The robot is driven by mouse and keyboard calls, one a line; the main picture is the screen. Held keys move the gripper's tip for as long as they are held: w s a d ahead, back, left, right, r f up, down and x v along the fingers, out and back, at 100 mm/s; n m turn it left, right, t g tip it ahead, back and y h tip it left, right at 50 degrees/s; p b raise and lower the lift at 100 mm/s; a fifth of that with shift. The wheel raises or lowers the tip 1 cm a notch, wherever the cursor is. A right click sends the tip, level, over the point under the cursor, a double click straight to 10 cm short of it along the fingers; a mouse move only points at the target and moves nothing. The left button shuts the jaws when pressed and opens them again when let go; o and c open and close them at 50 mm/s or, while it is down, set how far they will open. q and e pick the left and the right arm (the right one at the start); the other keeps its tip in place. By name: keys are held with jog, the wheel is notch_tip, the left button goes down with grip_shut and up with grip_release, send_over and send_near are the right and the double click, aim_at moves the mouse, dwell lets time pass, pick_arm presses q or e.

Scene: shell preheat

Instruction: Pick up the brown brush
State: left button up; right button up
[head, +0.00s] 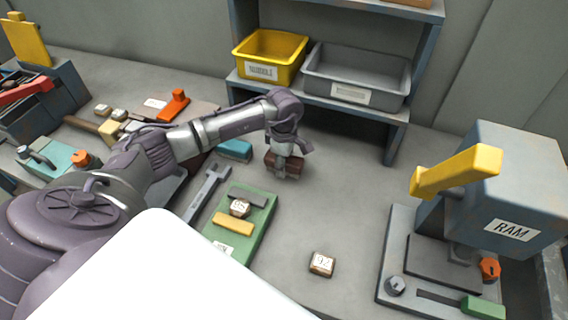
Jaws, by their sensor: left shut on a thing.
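The brown brush (271,160) is a dark reddish-brown block at the middle of the grey workbench, in front of the shelf. My left gripper (290,166) reaches it from the left and points down. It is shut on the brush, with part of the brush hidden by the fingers. I cannot tell whether the brush touches the bench. My right gripper is not in view.
A yellow bin (270,52) and a grey bin (355,72) sit on the shelf behind. A teal block (235,150), a grey wrench (206,192) and a green tray (247,238) lie nearby. The RAM press (510,190) stands right. Bench between is mostly clear, with a small labelled block (322,264).

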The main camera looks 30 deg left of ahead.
pick_arm(q)
jog(key=r, duration=0.1)
jog(key=r+b, duration=0.1)
jog(key=r, duration=0.2)
jog(key=shift+w+d+r, duration=0.1)
jog(key=shift+w+d, duration=0.05)
jog(key=shift+d, duration=0.2)
jog(key=w+d+r+b, duration=0.3)
jog(key=d+r, duration=0.3)
jog(key=d, duration=0.4)
jog(key=shift+d+r, duration=0.3)
jog(key=shift+r, duration=0.05)
jog(key=o, duration=0.6)
jog(key=c, duration=0.4)
jog(key=shift+s+r, duration=0.1)
